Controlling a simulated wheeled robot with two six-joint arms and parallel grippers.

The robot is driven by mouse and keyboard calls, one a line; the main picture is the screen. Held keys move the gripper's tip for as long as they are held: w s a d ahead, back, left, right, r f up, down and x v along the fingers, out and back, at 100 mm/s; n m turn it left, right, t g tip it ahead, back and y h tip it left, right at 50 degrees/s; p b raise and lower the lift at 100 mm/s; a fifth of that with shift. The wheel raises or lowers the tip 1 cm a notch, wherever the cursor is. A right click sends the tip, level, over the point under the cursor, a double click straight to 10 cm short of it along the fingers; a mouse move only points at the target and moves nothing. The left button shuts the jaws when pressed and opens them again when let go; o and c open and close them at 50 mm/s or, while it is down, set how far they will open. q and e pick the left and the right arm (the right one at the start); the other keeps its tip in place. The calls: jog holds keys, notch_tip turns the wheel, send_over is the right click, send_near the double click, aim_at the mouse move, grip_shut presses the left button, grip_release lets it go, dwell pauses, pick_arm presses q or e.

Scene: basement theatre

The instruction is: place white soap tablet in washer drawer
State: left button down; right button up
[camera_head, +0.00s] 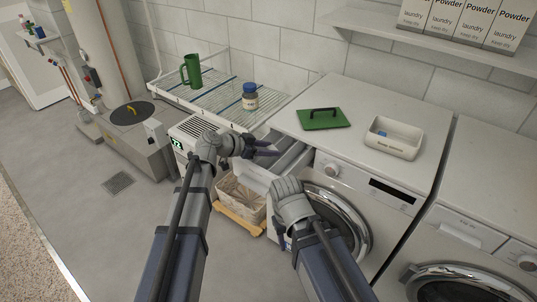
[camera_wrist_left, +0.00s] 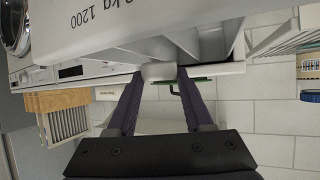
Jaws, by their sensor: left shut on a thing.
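The white soap tablet (camera_wrist_left: 158,71) is between the fingertips of my left gripper (camera_wrist_left: 156,78) in the left wrist view. In the head view, my left gripper (camera_head: 265,146) is over the pulled-out washer drawer (camera_head: 262,177), and the tablet cannot be made out there. The drawer (camera_wrist_left: 130,32) fills the top of the left wrist view, with its compartments close to the fingertips. I cannot tell whether the tablet touches it. My right wrist is in front of the washer (camera_head: 350,164) in the head view; its fingers are hidden.
On the washer top are a green lid (camera_head: 324,122) with a black handle and a white tray (camera_head: 393,148) holding a small blue piece. A wire rack (camera_head: 215,92) holds a green mug (camera_head: 191,70) and a jar (camera_head: 250,98). A basket (camera_head: 240,198) stands below the drawer.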

pick_arm(q)
jog(key=shift+r, duration=0.1)
jog(key=shift+f+b, duration=0.55)
jog(key=shift+f, duration=0.15)
jog(key=shift+r, duration=0.1)
jog(key=shift+c, duration=1.5)
grip_release()
